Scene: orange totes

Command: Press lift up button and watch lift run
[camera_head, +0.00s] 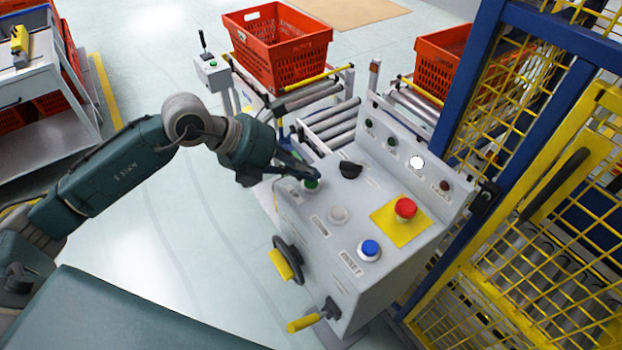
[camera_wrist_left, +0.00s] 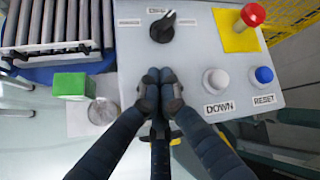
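The grey lift control panel (camera_head: 375,215) stands in the middle of the head view. A green button (camera_head: 311,184) sits at its left end, and my left gripper (camera_head: 316,177) is right over it. The left wrist view shows the closed fingertips (camera_wrist_left: 160,78) together over the panel, with nothing between them; they hide what lies under them. I cannot tell whether they touch the button. A white DOWN button (camera_head: 338,214) and a blue RESET button (camera_head: 369,250) are to the right. My right gripper is not in view.
A red emergency button (camera_head: 405,208) on a yellow plate and a black selector knob (camera_head: 350,170) are close by. A white lamp (camera_head: 417,162) is lit on the raised back panel. Orange totes (camera_head: 278,45) stand by roller conveyors. A yellow mesh fence (camera_head: 540,200) borders the right.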

